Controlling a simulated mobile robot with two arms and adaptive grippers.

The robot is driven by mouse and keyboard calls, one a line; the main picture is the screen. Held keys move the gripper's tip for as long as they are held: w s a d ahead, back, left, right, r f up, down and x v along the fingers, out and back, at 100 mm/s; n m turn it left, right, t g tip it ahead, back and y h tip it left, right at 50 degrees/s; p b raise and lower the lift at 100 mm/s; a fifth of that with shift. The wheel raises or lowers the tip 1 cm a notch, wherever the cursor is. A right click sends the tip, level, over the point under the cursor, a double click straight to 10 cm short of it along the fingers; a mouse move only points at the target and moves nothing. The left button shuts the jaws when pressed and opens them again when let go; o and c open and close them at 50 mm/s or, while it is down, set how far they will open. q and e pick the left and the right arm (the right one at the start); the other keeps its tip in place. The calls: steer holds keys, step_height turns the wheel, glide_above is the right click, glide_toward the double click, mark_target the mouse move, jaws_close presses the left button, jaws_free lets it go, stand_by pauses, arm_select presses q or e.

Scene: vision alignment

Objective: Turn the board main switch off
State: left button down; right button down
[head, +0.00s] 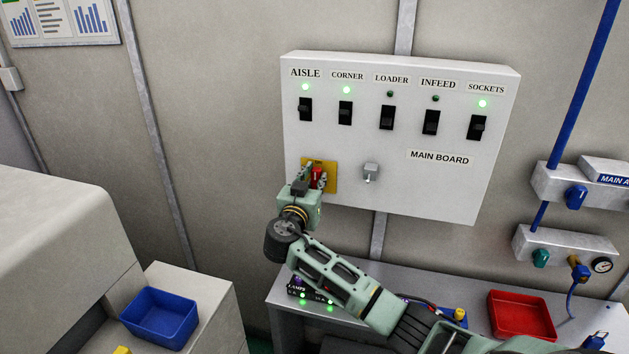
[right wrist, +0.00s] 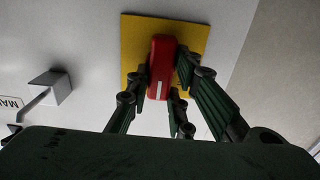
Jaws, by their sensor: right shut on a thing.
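The main board (head: 345,160) is a white panel on the wall. Its main switch is a red handle (head: 318,174) on a yellow plate (head: 333,177) at the lower left of the panel. In the right wrist view the red handle (right wrist: 160,55) stands in front of the yellow plate (right wrist: 133,45), with a white mark on its face. My right gripper (head: 313,182) is at the handle; in the right wrist view its fingers (right wrist: 160,82) are shut on the handle from both sides. My left gripper is not in view.
A grey latch (head: 370,172) sits right of the yellow plate. Black toggles run above, with AISLE (head: 305,110), CORNER and SOCKETS lamps lit green and LOADER and INFEED lamps dark. Below are a bench (head: 420,280), a red tray (head: 520,317) and a blue bin (head: 160,317).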

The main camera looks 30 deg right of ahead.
steer(key=shift+f+b, duration=0.2)
steer(key=shift+b, duration=0.4)
steer(key=n+b, duration=0.1)
steer(key=b, duration=0.1)
steer(key=n+b, duration=0.1)
steer(key=b, duration=0.1)
steer(key=shift+w+a+f+n, duration=0.1)
steer(key=shift+f+n, duration=0.05)
steer(key=shift+n, duration=0.25)
steer(key=shift+a+n+b, duration=0.1)
steer(key=shift+n+b, duration=0.4)
steer(key=shift+n, duration=0.4)
steer(key=n, duration=0.3)
steer(key=shift+w+n, duration=0.15)
steer(key=shift+n, duration=0.25)
steer(key=n, duration=0.2)
steer(key=shift+a+n+p, duration=0.1)
steer(key=shift+n+p, duration=0.2)
steer(key=shift+p, duration=0.05)
steer(key=n+p, duration=0.1)
steer(key=n, duration=0.2)
steer(key=shift+w+n, duration=0.1)
steer(key=shift+n, duration=0.2)
steer(key=shift+a+f+n+p, duration=0.1)
steer(key=shift+f+n+p, duration=0.1)
steer(key=shift+n+p, duration=1.05)
steer(key=shift+f+n+b, duration=0.1)
steer(key=shift+n+b, duration=0.25)
steer(key=shift+n, duration=0.3)
